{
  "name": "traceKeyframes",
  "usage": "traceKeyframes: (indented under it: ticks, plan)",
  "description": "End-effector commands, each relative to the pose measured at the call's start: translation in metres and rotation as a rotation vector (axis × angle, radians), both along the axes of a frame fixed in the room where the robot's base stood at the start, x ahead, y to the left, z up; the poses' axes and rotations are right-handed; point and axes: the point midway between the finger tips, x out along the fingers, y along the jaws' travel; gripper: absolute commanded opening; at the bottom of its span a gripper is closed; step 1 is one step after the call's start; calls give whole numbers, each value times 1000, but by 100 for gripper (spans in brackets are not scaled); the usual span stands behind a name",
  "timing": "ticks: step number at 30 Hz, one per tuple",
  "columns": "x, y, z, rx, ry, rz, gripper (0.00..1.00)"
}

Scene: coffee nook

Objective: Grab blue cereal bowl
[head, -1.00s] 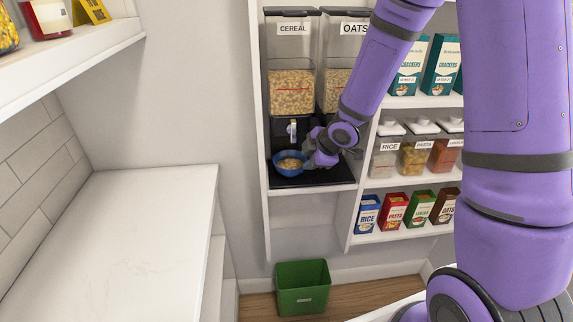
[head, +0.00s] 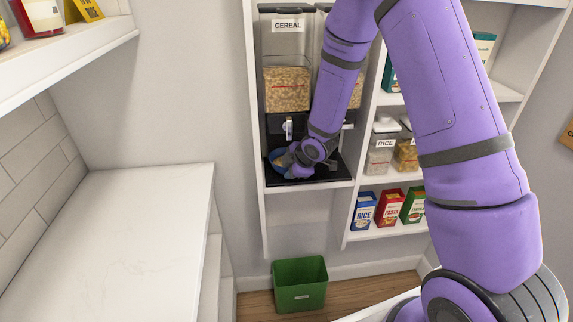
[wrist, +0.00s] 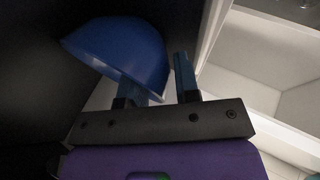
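The blue cereal bowl (head: 275,158) is on the black dispenser tray under the cereal dispenser, mostly hidden by my gripper (head: 288,160) in the head view. In the wrist view the bowl (wrist: 118,45) shows as a blue rounded shape, tilted in the picture, just beyond the fingers. My gripper (wrist: 158,85) is open there. Its left finger overlaps the bowl's lower edge, and its right finger stands apart from the bowl with a gap. I cannot tell whether the left finger touches it. The bowl's contents are hidden now.
The cereal dispenser (head: 287,90) stands right behind and above the bowl. The cubby's left wall (head: 255,130) is close by. Food boxes (head: 388,208) and a rice jar (head: 383,150) fill shelves to the right. A green bin (head: 300,285) stands on the floor below. The white counter (head: 110,240) is bare.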

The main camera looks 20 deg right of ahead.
Motion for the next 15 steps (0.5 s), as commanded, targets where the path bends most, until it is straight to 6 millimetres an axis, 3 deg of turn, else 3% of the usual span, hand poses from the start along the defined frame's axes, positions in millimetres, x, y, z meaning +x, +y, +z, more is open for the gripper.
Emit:
traceKeyframes:
  ticks: [10, 14, 15]
  plan:
    - [3, 2, -6, 0, 1, 0, 30]
    - [3, 2, -5, 0, 1, 0, 2]
    - [3, 2, -5, 0, 1, 0, 0]
